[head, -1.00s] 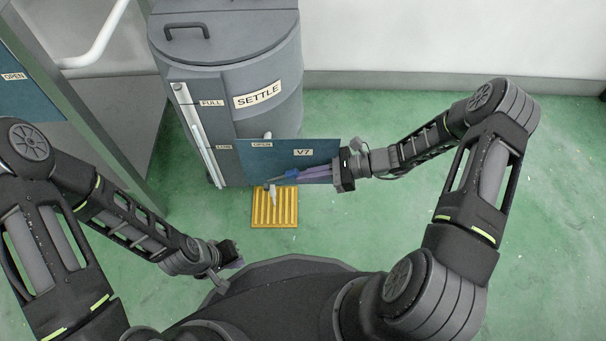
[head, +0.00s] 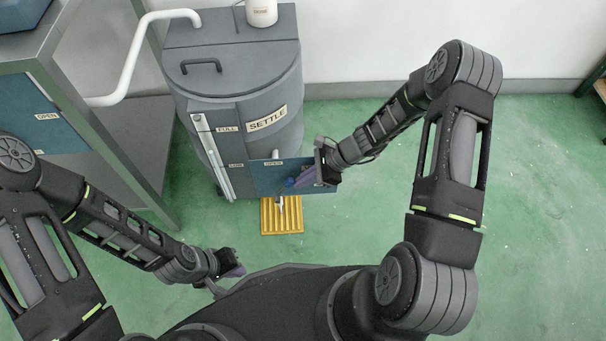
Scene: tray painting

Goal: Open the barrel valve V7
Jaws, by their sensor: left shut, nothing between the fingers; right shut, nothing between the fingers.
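The grey barrel (head: 262,85) carries a SETTLE label, and a teal panel (head: 263,183) with an OPEN label (head: 273,163) is low on its front. The valve's blue handle (head: 289,183) shows at the panel, with its pale spout (head: 280,201) below. My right gripper (head: 296,182) is shut at the blue handle, with its purple fingers beside or against it; contact is hard to tell. It covers the panel's right part, where the V7 label was visible earlier. My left gripper (head: 238,271) is shut and empty, low near my body.
A yellow slatted mat (head: 283,222) lies on the green floor below the spout. A grey metal stand (head: 70,90) with another teal OPEN panel (head: 48,122) is at the left. A white pipe (head: 127,70) runs to the barrel top.

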